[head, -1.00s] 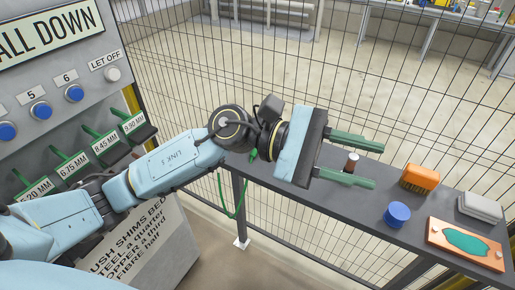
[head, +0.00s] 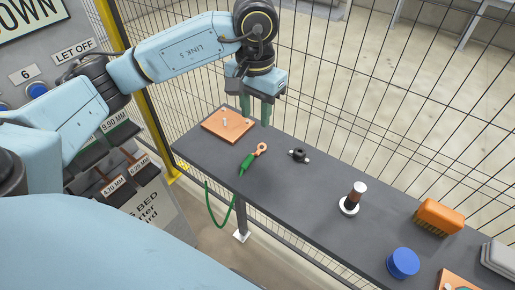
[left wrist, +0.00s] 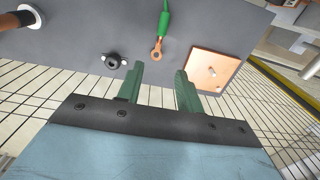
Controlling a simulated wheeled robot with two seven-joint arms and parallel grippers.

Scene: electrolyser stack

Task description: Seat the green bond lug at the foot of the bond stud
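The green bond lug (head: 248,162) lies on the grey bench, a copper ring with a green sleeve; its green cable runs over the front edge. It also shows in the left wrist view (left wrist: 163,28). A copper plate (head: 220,131) with a short upright metal stud (head: 225,121), seemingly the bond stud, is at the bench's far left end. The plate also shows in the left wrist view (left wrist: 222,61). My left gripper (head: 255,113) is open and empty, pointing down near the plate and behind the lug, touching neither. My right gripper is not in view.
A black wing nut (head: 299,155) lies right of the lug. Farther right are a brown and white post on a white base (head: 349,207), an orange brush (head: 440,216) and a blue round thing (head: 403,263). A wire fence (head: 370,110) stands behind the bench.

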